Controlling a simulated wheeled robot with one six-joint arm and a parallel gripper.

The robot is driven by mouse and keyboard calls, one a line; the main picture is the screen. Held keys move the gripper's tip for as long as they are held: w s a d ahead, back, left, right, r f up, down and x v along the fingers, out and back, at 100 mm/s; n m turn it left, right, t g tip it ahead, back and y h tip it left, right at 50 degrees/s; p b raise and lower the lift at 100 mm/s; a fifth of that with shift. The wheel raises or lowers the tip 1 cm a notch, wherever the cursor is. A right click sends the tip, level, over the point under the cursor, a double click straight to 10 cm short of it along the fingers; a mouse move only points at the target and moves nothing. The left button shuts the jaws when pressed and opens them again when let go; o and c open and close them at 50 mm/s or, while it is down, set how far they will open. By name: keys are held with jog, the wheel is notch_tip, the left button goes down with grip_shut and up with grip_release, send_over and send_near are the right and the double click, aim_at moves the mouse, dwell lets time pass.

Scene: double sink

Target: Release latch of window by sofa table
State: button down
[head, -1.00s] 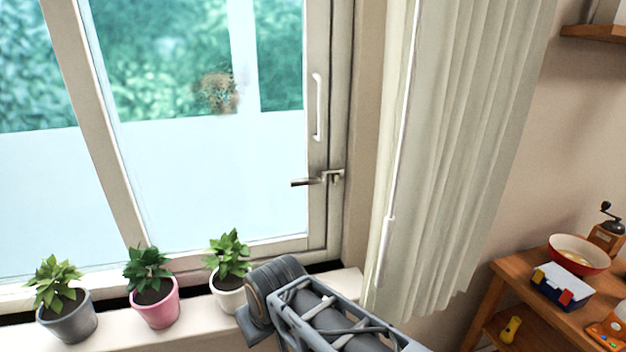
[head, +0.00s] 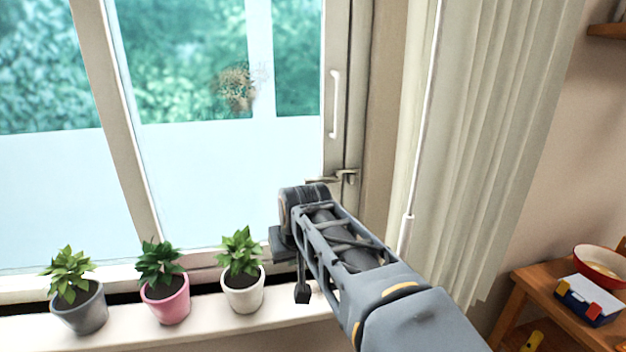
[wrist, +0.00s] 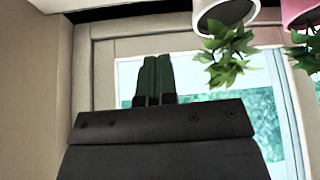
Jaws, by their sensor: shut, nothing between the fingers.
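The window latch (head: 346,176), a small metal lever with a catch, sits on the right side of the window frame (head: 352,120) in the head view. It lies roughly level, and its left tip is close to the top of my arm in the picture, perhaps partly covered. A white vertical handle (head: 335,104) is above it. My arm reaches in from the lower right and its front end is below the latch in the picture. My gripper (wrist: 154,62) shows in the wrist view, its two dark fingers shut together and empty. The latch does not show there; in the head view my fingertips cannot be made out.
Grey (head: 80,310), pink (head: 166,302) and white (head: 243,292) plant pots stand on the sill, the white one nearest my arm. A pale curtain (head: 500,140) hangs right of the window. A wooden table (head: 528,283) with a red bowl (head: 600,266) is at the lower right.

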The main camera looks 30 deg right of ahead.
jog(key=w+d+r+m+t+h+b, duration=0.1)
jog(key=w+d+r, duration=0.1)
jog(key=d+r, duration=0.35)
jog(key=w+d+r+m+t+h, duration=0.1)
jog(key=w+d+r, duration=0.1)
jog(key=r, duration=0.6)
notch_tip(320, 180, up, 10)
jog(key=s+t, duration=0.1)
jog(key=s, duration=0.1)
jog(key=shift+r+n, duration=0.25)
jog(key=shift+n, duration=0.05)
jog(key=shift+s, duration=0.15)
jog(key=shift+f, duration=0.1)
send_over(309, 178)
jog(key=s, duration=0.3)
notch_tip(309, 178, down, 6)
jog(key=f, duration=0.1)
jog(key=shift+w+a+f+b, duration=0.15)
jog(key=shift+f+b, duration=0.1)
jog(key=shift+f, duration=0.4)
jog(key=shift+w+a+f+b, duration=0.1)
jog(key=shift+w+f+b, duration=0.1)
jog(key=shift+f, duration=0.45)
jog(key=shift+w+a+f+b, duration=0.15)
jog(key=shift+f+b, duration=0.1)
jog(key=shift+f, duration=0.4)
